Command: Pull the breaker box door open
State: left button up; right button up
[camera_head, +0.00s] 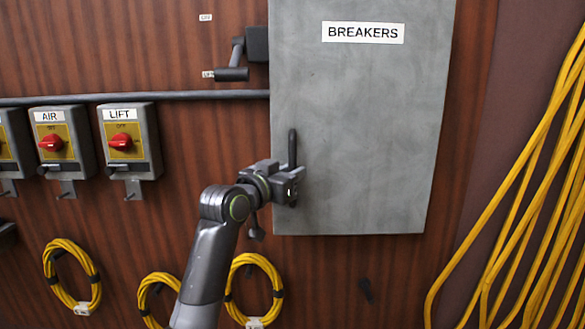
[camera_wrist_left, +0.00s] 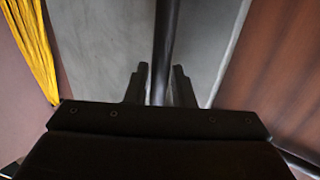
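The grey breaker box door (camera_head: 362,120) is labelled BREAKERS and looks closed. Its dark vertical bar handle (camera_head: 292,148) is near the door's lower left edge. My left gripper (camera_head: 290,184) is at the lower part of the handle. The left wrist view shows the two fingers (camera_wrist_left: 160,84) apart, with the dark handle (camera_wrist_left: 165,40) running between them. A narrow gap seems to show on each side of the handle, so the fingers do not look closed on it. The handle's lower end is hidden by the gripper. My right gripper is not in view.
AIR (camera_head: 64,141) and LIFT (camera_head: 128,140) switch boxes with red knobs are at the left, under a grey conduit (camera_head: 180,96). A dark lever (camera_head: 237,60) is left of the door. Yellow cables (camera_head: 520,200) hang at the right. A coiled yellow cable (camera_head: 277,290) hangs below.

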pick_arm(q)
jog(key=shift+w+d, duration=0.2)
jog(key=shift+w, duration=0.15)
grip_shut()
